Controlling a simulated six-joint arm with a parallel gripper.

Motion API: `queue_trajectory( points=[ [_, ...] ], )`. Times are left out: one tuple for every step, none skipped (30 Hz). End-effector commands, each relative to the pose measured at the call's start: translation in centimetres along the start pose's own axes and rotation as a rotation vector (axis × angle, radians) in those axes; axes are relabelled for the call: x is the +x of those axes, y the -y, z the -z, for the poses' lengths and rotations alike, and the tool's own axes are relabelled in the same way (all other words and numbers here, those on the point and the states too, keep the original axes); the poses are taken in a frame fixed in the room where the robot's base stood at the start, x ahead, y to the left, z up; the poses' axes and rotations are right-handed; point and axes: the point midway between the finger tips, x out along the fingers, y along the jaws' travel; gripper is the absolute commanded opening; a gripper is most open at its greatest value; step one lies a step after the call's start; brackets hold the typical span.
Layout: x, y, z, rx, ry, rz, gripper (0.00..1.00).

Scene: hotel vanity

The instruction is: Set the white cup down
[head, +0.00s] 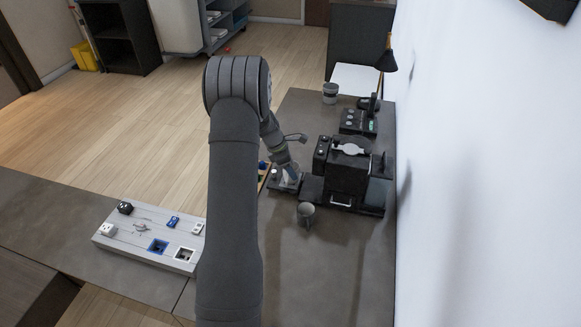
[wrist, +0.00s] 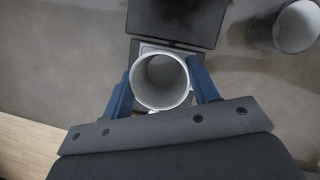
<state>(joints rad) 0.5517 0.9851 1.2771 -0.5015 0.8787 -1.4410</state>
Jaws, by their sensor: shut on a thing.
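The white cup (wrist: 136,82) is upright in the wrist view, seen from above into its empty inside. My gripper (wrist: 162,84) is shut on it, one blue finger on each side. In the head view my gripper (head: 290,176) is on the counter's left part, just left of the black machine, and my arm partly hides the spot. The cup is over a small grey plate (wrist: 146,45) at the edge of a dark tray (wrist: 180,20). I cannot tell whether its base touches the plate.
A grey mug (head: 307,214) stands on the counter (head: 325,270) in front of the black machine (head: 347,172); it also shows in the wrist view (wrist: 280,32). A white board (head: 150,240) with small blocks lies at left. The counter's near part is clear. A white wall borders the right.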

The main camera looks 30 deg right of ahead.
Motion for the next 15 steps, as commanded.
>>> queue_trajectory(
  points=[
    [0.11, 0.0, 0.04, 0.0, 0.0, 0.0, 0.29],
    [0.2, 0.0, 0.08, 0.0, 0.0, 0.0, 0.29],
    [0.28, 0.0, 0.11, 0.0, 0.0, 0.0, 0.56],
    [0.25, 0.0, 0.1, 0.0, 0.0, 0.0, 0.62],
    [0.24, 0.0, 0.1, 0.0, 0.0, 0.0, 0.68],
    [0.24, 0.0, 0.1, 0.0, 0.0, 0.0, 0.76],
    [0.24, 0.0, 0.1, 0.0, 0.0, 0.0, 0.76],
    [0.24, 0.0, 0.1, 0.0, 0.0, 0.0, 0.76],
    [0.24, 0.01, 0.1, 0.0, 0.0, 0.0, 0.76],
    [0.23, 0.01, 0.09, 0.0, 0.0, 0.0, 0.76],
    [0.23, 0.01, 0.09, 0.0, 0.0, 0.0, 0.76],
    [0.23, 0.01, 0.1, 0.0, 0.0, 0.0, 0.76],
    [0.23, 0.01, 0.1, 0.0, 0.0, 0.0, 0.76],
    [0.21, 0.01, 0.09, 0.0, 0.0, 0.0, 0.76],
    [0.12, 0.0, 0.05, 0.0, 0.0, 0.0, 0.76]
  ],
)
